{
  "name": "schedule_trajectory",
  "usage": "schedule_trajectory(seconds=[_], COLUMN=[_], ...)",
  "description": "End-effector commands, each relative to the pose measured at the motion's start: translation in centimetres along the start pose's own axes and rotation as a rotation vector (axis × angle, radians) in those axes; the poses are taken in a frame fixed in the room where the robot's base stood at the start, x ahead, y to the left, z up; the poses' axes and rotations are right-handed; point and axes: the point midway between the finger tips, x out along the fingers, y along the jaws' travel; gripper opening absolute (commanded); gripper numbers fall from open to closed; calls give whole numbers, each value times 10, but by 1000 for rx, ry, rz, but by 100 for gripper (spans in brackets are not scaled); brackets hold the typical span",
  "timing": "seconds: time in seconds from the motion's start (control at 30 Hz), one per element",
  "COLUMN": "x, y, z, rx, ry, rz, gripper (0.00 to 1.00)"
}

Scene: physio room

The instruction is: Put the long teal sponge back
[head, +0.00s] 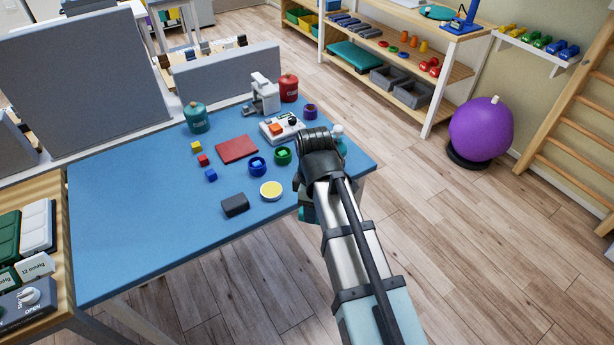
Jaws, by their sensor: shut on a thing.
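My gripper (305,205) is at the near right edge of the blue table, mostly hidden by my own wrist. It is shut on a teal piece (308,214), which seems to be the long teal sponge. Only a small part of the sponge shows beside and below the wrist; its length and tilt are hidden. I cannot tell whether it touches the table.
The blue table (130,240) holds a red mat (237,149), small cubes, a yellow disc (271,190), a dark grey block (235,205), ring-shaped cups and a white device (264,95). Its left front is clear. Shelves (440,118) and a purple ball (481,130) stand beyond.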

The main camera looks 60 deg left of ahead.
Motion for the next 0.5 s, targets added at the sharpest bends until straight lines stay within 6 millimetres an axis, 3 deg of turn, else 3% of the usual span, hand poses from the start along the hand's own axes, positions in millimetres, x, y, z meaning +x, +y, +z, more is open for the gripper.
schedule_trajectory(seconds=[0.27, 0.5], x=[0, 0], y=[25, 72], z=[-11, -31], rx=[-20, -19], ry=[0, 0], rz=[0, 0], gripper=[18, 18])
